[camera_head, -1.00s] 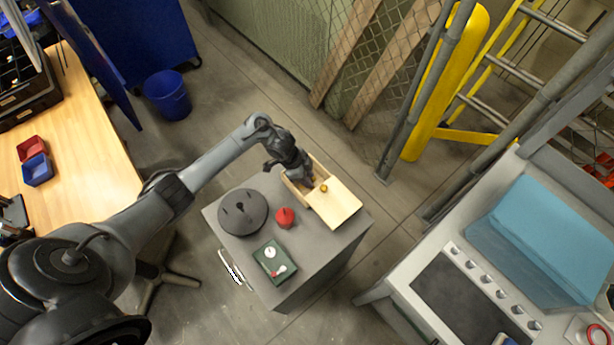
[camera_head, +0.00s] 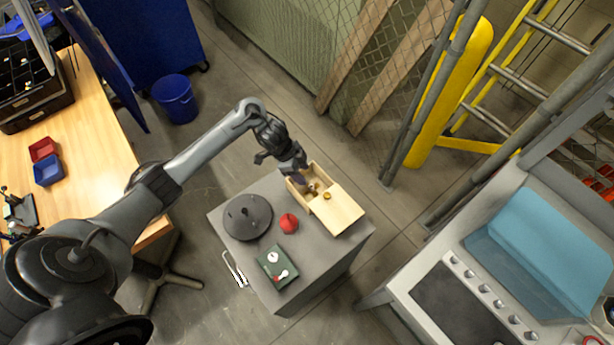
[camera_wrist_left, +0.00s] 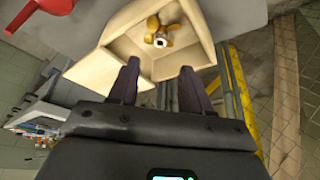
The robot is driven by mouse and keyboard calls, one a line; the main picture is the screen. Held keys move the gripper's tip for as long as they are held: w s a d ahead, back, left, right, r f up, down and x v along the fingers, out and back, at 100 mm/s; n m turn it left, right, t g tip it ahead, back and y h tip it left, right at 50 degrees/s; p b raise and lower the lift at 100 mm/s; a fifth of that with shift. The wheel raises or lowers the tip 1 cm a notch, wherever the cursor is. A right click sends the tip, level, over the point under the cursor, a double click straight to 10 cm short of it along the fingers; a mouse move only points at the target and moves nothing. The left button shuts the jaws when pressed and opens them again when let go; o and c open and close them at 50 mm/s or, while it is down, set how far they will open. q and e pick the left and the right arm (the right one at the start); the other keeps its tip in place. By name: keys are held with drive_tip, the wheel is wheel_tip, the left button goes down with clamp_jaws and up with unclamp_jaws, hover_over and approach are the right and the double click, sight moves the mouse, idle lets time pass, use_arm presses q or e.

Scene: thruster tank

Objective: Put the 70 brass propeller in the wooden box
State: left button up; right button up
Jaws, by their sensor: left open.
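The wooden box (camera_head: 348,216) is pale, stands at the back right of the grey cabinet top, and has its lid slid partly off, leaving one end open. The brass propeller (camera_wrist_left: 172,36) lies inside the open part of the box (camera_wrist_left: 205,32) in the left wrist view; it is small in the head view (camera_head: 313,189). I cannot read any number on it. My left gripper (camera_head: 301,180) is open and empty just above the open end, its two fingers (camera_wrist_left: 159,72) apart and clear of the propeller. My right gripper is not in view.
A dark round disc (camera_head: 247,217), a red round item (camera_head: 289,223) and a green plate with a small dial (camera_head: 272,268) share the cabinet top (camera_head: 318,263). A white machine with a blue cover (camera_head: 540,245) stands at right, a wooden bench (camera_head: 95,150) at left.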

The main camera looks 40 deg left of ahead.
use_arm(q)
drive_tip(key=d, duration=0.2)
drive_tip(key=s+d+t, duration=0.1)
drive_tip(key=d, duration=0.2)
drive_tip(key=d+t, duration=0.1)
drive_tip(key=d, duration=0.1)
drive_tip(key=shift+s+d+r+y+p, duration=0.1)
drive_tip(key=shift+s+d+y+p, duration=0.2)
drive_tip(key=shift+d+y, duration=0.1)
drive_tip(key=shift+n+t+y, duration=0.6)
drive_tip(key=shift+n+t, duration=0.1)
drive_tip(key=shift+t, duration=0.1)
drive_tip(key=s+d, duration=0.1)
drive_tip(key=d, duration=0.1)
drive_tip(key=s+d, duration=0.2)
drive_tip(key=d, duration=0.1)
drive_tip(key=shift+s+d+r, duration=0.3)
drive_tip(key=shift+s+r, duration=0.05)
drive_tip(key=s+r+n+g, duration=0.1)
drive_tip(key=s+r+n, duration=0.2)
drive_tip(key=s, duration=0.5)
drive_tip(key=s+r+n+g+y, duration=0.1)
drive_tip(key=s+r+n, duration=0.2)
drive_tip(key=s, duration=0.6)
drive_tip(key=shift+s+n+g+y, duration=0.2)
drive_tip(key=shift+n+g+y, duration=0.15)
drive_tip(key=shift+n, duration=0.35)
drive_tip(key=shift+d+r, duration=0.1)
